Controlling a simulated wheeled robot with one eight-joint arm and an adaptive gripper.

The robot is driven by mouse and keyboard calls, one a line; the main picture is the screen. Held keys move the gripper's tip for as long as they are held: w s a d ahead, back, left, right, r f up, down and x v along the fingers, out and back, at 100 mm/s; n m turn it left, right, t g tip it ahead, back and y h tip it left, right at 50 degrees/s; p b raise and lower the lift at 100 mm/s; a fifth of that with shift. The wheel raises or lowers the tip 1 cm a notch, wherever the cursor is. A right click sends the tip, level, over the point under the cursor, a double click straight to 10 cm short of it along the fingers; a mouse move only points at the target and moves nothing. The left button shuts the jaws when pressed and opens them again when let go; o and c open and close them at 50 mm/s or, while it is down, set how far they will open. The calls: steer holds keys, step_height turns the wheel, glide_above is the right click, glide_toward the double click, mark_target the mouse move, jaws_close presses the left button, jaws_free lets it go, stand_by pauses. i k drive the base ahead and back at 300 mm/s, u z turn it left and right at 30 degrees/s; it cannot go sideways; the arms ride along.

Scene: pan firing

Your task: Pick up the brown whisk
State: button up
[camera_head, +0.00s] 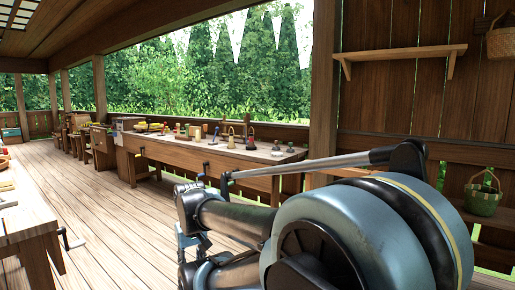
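I cannot make out the brown whisk in the head view; several small items on the long workbench (205,153) are too small to name surely. My arm fills the lower right and reaches left. A small jointed bluish part (189,240) at its left end may belong to my gripper, but its fingertips cannot be made out. It shows in front of the floor, left of my arm links and below the long workbench in the picture. Whether anything is held cannot be seen.
A wooden table (30,226) with a side handle stands at the left edge. Plank floor (105,220) lies open between it and the long workbench. A green basket (482,198) sits at the right under a wall shelf (400,54). A post (323,80) stands behind my arm.

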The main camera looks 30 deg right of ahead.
mark_target(251, 143)
steer(key=z, duration=0.3)
steer(key=i, duration=0.4)
steer(key=z, duration=0.75)
steer(key=i, duration=2.45)
steer(key=u, duration=0.8)
steer(key=i, duration=0.45)
steer(key=u, duration=0.25)
